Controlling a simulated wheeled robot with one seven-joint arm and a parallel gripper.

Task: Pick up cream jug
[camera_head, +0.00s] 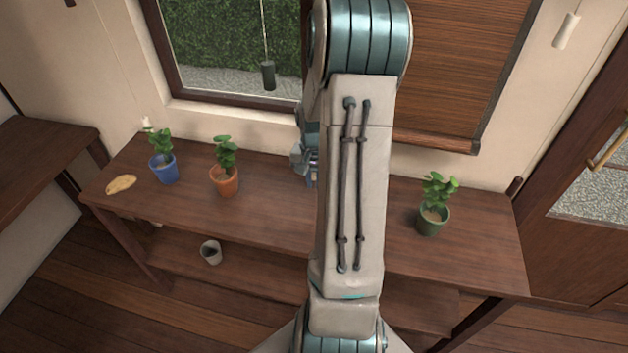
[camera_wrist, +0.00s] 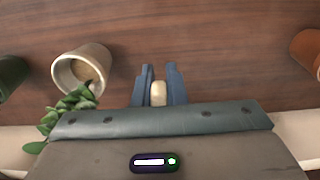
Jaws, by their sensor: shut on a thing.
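My gripper (camera_wrist: 158,92) shows in the wrist view with its two blue fingers shut on a small cream-coloured thing (camera_wrist: 158,94), taken to be the cream jug. Only a rounded part of it shows between the fingers; I cannot make out a handle or spout. The wooden table top (camera_wrist: 210,50) lies behind it, and I cannot tell whether the jug touches it. In the head view my arm hides the jug and most of the gripper; a bit of blue finger (camera_head: 312,180) shows beside the arm.
A blue pot (camera_head: 164,170), an orange pot (camera_head: 224,182) and a green pot (camera_head: 432,221) stand on the table (camera_head: 270,215). A tan oval piece (camera_head: 120,184) lies at left. A grey cup (camera_head: 211,252) is on the lower shelf.

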